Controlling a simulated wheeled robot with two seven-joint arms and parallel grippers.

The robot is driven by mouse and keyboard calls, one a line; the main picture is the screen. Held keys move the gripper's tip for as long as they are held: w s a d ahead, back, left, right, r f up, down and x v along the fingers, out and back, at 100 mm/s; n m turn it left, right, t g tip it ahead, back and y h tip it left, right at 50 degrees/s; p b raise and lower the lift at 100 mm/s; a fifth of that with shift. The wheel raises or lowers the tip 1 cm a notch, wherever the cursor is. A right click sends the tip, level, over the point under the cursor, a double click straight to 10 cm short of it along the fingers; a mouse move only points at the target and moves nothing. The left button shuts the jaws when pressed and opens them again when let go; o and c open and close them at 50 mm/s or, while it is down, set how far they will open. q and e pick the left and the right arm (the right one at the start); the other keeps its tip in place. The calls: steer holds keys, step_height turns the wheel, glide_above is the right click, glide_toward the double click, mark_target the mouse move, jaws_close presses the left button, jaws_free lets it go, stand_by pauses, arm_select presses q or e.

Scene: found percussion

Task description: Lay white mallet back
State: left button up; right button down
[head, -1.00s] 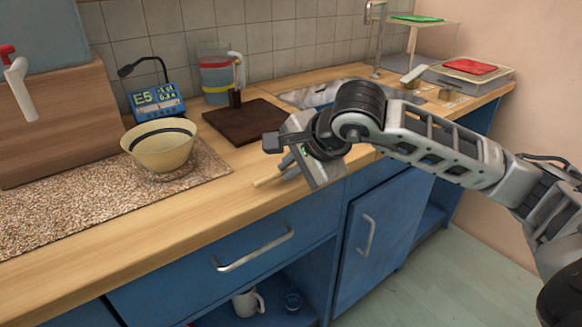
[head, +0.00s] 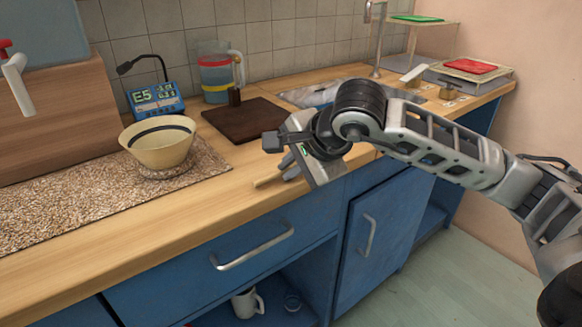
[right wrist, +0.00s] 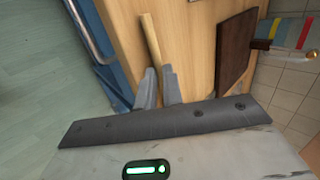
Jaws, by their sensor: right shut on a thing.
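My right gripper (head: 290,167) is over the front edge of the wooden counter. It is shut on a pale wooden stick (head: 267,181), which looks like a mallet's handle. In the right wrist view the stick (right wrist: 150,38) runs out from between the two grey fingers (right wrist: 160,88), over the counter. I see no white mallet head on it; the end behind the fingers is hidden. My left gripper is not in view.
A cream bowl (head: 158,148) stands on a speckled mat (head: 60,212). A dark board (head: 243,121), a blue device (head: 155,98) and a clear jug (head: 215,75) stand behind. Bare counter (head: 120,222) lies along the front. A drawer handle (head: 252,248) juts out below.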

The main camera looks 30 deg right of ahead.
steer(key=shift+f, duration=0.15)
steer(key=c, duration=1.5)
jaws_free()
steer(key=shift+f, duration=0.1)
steer(key=shift+o, duration=0.2)
steer(key=shift+s+a+f, duration=0.1)
steer(key=v, duration=1.6)
steer(key=shift+r+p, duration=0.35)
steer(key=shift+r, duration=0.05)
